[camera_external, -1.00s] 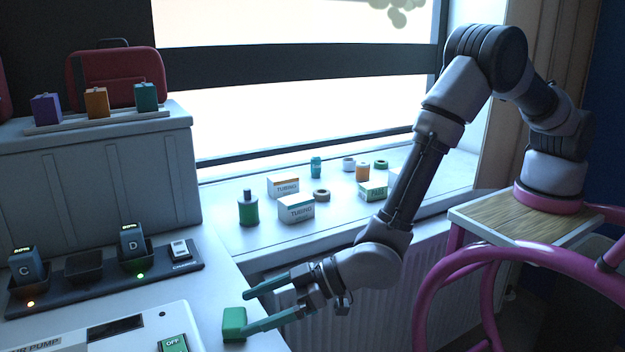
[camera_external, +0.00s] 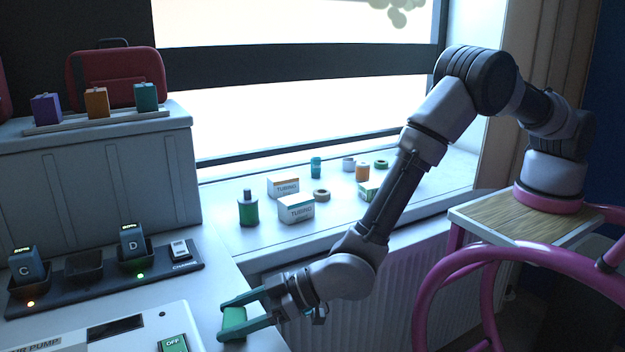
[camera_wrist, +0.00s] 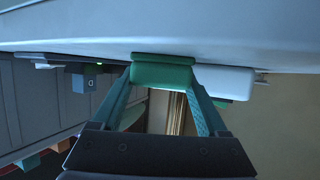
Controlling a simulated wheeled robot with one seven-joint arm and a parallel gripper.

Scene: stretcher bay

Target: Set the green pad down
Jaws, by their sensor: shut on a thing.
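The green pad (camera_external: 233,319) is a small green block at the right end of the white counter (camera_external: 215,285) in the external view. My gripper (camera_external: 228,322) is shut on the pad, with one finger along each side of it. In the wrist view the green pad (camera_wrist: 162,73) sits between my two fingertips (camera_wrist: 163,76), close against the pale counter surface (camera_wrist: 220,40). I cannot tell whether its underside touches the counter. Part of the pad is hidden by the fingers.
A charger strip (camera_external: 165,264) with units C (camera_external: 27,268) and D (camera_external: 133,242) lies behind on the counter. A pump with an OFF switch (camera_external: 173,344) is just left of the pad. The windowsill holds TUBING boxes (camera_external: 296,209) and a green bottle (camera_external: 248,210).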

